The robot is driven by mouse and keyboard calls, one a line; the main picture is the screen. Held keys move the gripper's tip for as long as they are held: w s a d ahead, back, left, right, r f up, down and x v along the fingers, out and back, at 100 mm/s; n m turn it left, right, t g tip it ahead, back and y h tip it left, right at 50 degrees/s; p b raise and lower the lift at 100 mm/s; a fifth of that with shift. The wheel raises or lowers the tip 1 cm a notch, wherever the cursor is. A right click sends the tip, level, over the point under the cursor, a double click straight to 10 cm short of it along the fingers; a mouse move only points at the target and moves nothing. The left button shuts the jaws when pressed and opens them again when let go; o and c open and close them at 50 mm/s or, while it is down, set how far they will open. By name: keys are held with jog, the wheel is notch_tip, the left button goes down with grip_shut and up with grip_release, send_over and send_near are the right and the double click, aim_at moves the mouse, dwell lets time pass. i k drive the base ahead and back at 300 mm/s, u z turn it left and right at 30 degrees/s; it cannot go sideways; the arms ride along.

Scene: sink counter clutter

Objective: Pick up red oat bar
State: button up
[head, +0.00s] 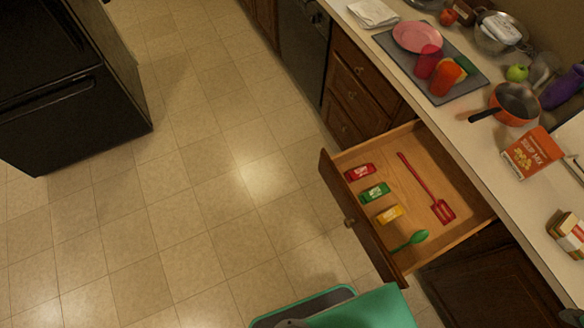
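A red oat bar (360,173) lies in the open wooden drawer (420,165), near its front left corner. A green bar (375,193) and a yellow bar (390,215) lie in a row with it, apart from one another. A red spatula (430,195) lies to the right of the bars, and a green spoon (411,240) lies at the near end of the drawer. My gripper is not visible in the head view.
The counter above the drawer holds a dark mat (465,84) with a pink plate (417,37) and red and orange cups, an orange pan (515,103) and a red box (531,153). A black appliance (70,90) stands at left. The tiled floor (190,190) between is clear.

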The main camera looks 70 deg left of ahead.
aim_at(356, 174)
jog(key=u, duration=3.15)
jog(key=k, duration=0.65)
jog(key=i, duration=0.45)
jog(key=z, duration=0.05)
